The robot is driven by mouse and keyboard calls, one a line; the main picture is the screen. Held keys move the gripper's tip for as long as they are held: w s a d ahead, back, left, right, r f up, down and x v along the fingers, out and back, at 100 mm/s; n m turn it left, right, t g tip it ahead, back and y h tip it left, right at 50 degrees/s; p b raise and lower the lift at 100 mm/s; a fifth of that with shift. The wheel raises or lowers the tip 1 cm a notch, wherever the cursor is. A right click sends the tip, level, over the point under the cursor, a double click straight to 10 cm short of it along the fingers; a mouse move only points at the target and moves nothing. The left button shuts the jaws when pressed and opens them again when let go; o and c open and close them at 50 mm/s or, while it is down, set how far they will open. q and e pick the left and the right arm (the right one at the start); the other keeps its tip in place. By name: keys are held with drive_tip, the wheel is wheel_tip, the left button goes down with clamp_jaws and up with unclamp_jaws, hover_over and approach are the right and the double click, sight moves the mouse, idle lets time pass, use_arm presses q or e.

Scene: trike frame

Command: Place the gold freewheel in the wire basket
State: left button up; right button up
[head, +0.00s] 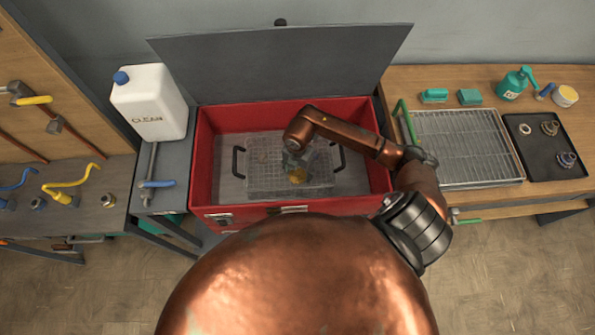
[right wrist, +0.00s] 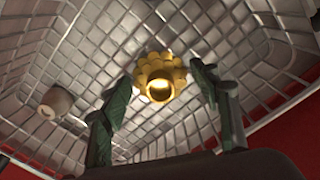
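The gold freewheel (right wrist: 160,78) is a toothed ring with a round hole. In the right wrist view it is between and just beyond my right gripper's spread green fingertips (right wrist: 163,82), with narrow gaps at its sides. In the head view the freewheel (head: 297,177) shows below my right gripper (head: 294,163), within the wire basket's outline. The wire basket (head: 262,182) sits inside the red washer tub, with dark handles at both sides; its mesh (right wrist: 75,60) fills the wrist view. Whether the freewheel touches the mesh is unclear. My left gripper is not in view.
A pale round part (right wrist: 57,102) is also at the basket mesh. The red tub (head: 205,150) has raised walls and an open grey lid (head: 285,65). To the right are a wire rack (head: 460,145) and a black tray (head: 545,165) with small parts. A white jug (head: 150,102) stands left.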

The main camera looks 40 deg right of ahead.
sight(298, 173)
drive_tip(key=shift+o, duration=1.1)
drive_tip(key=shift+r, duration=0.1)
wheel_tip(298, 173, up, 12)
drive_tip(key=p, duration=0.1)
